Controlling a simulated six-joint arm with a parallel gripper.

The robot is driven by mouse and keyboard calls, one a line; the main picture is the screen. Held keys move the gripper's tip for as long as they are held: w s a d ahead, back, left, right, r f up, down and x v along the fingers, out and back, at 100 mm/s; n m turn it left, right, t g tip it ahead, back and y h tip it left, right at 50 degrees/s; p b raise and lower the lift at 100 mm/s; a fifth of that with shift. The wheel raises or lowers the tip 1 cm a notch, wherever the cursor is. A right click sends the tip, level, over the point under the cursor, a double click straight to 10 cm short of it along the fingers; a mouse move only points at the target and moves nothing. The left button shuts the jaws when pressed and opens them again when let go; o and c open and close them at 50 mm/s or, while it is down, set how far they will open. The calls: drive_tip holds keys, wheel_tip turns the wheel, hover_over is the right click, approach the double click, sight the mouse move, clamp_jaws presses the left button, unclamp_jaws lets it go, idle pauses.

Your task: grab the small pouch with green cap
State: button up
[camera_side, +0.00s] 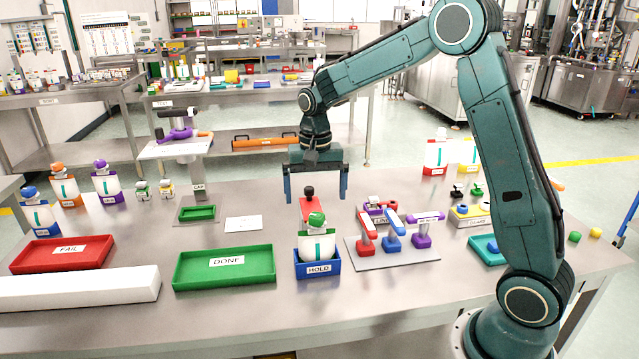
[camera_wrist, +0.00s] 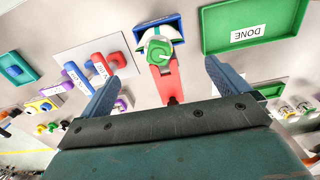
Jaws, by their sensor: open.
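A white pouch with a green cap (camera_side: 317,243) stands upright in the blue HOLD bin (camera_side: 318,266). Its green cap (camera_wrist: 160,52) shows from above in the wrist view. Two much smaller pouches stand on the left of the table in the side view: one with green parts (camera_side: 143,190) and one with yellowish parts (camera_side: 167,188). My gripper (camera_side: 316,197) is open and empty, pointing down above the table behind the HOLD bin. In the wrist view its two fingers (camera_wrist: 160,75) spread to either side of the capped pouch and a red fixture, touching neither.
The red fixture (camera_side: 310,208) with a black knob stands directly behind the HOLD bin. A green DONE tray (camera_side: 224,278) and red FAIL tray (camera_side: 62,254) lie left. A grey plate (camera_side: 385,256) with red, blue and purple tools lies right. Larger capped pouches (camera_side: 106,186) stand far left.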

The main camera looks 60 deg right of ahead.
sight(316, 214)
wheel_tip(316, 214, down, 6)
drive_tip(key=shift+f, duration=0.25)
drive_tip(key=shift+s+f, duration=0.1)
drive_tip(key=shift+f, duration=2.5)
drive_tip(key=c, duration=1.3)
